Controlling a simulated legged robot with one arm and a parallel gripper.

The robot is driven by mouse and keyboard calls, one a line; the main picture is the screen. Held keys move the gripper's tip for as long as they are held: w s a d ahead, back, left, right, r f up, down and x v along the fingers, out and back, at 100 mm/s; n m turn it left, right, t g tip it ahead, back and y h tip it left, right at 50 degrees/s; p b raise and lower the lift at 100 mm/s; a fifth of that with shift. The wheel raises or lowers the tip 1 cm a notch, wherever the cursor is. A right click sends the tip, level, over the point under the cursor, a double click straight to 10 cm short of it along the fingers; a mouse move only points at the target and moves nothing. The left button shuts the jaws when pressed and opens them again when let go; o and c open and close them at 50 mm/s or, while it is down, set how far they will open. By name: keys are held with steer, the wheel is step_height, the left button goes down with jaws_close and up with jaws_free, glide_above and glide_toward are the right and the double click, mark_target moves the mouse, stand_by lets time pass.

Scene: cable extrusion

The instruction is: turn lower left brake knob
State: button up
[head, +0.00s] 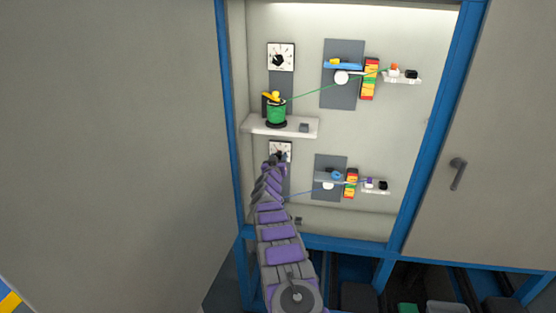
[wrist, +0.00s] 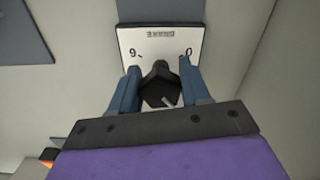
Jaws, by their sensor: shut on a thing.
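The lower left brake knob (wrist: 158,88) is black, with a light pointer mark, on a white square dial plate (wrist: 160,42) with numerals in the wrist view. My gripper (wrist: 160,82) is shut on the knob, with one blue finger on each side. In the head view the white dial plate (head: 286,148) shows at the lower left of the cabinet. There my arm hides the knob and most of the gripper (head: 274,160).
Above is a shelf (head: 255,125) with a green spool (head: 276,111) and an upper dial (head: 281,57). To the right are grey panels with upper (head: 343,95) and lower (head: 328,163) cable parts. A blue frame (head: 432,130) borders the cabinet.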

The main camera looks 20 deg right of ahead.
steer(key=shift+c, duration=0.7)
steer(key=shift+a, duration=0.1)
steer(key=shift+r+n+p, duration=0.1)
steer(key=shift+n+p, duration=0.3)
steer(key=shift+p, duration=0.05)
steer(key=shift+r+n+p, duration=0.1)
steer(key=shift+n+p, duration=0.35)
steer(key=shift+n, duration=0.15)
steer(key=n, duration=0.5)
steer(key=shift+n, duration=0.4)
steer(key=o, duration=1)
